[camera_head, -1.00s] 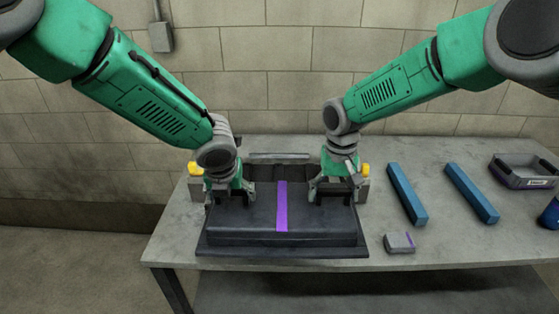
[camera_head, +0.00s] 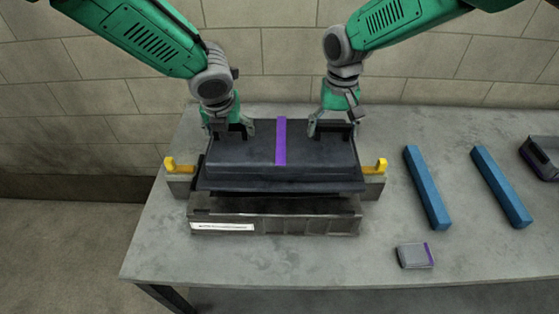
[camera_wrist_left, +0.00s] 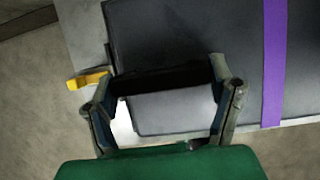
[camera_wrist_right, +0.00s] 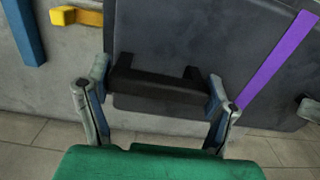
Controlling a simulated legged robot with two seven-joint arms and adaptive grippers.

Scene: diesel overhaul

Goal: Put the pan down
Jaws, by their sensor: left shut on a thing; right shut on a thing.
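The pan (camera_head: 235,163) is a dark, shallow box with a purple stripe (camera_head: 281,142) across its middle. It is raised over a dark grey block (camera_head: 290,218) with a white label, and the block's front shows below it. I cannot tell whether they touch. My left gripper (camera_head: 229,131) is shut on the pan's left handle, and my right gripper (camera_head: 333,130) on its right handle. The right wrist view shows the black handle (camera_wrist_right: 158,84) between the fingers. The left wrist view shows the purple stripe (camera_wrist_left: 273,65) right of the fingers.
Yellow clamps stand at the left (camera_head: 180,165) and right (camera_head: 376,166) of the block. Two blue bars (camera_head: 426,188) (camera_head: 501,187), a small grey box (camera_head: 415,256) and a dark tray (camera_head: 545,158) lie to the right on the grey table (camera_head: 160,245). A brick wall is behind.

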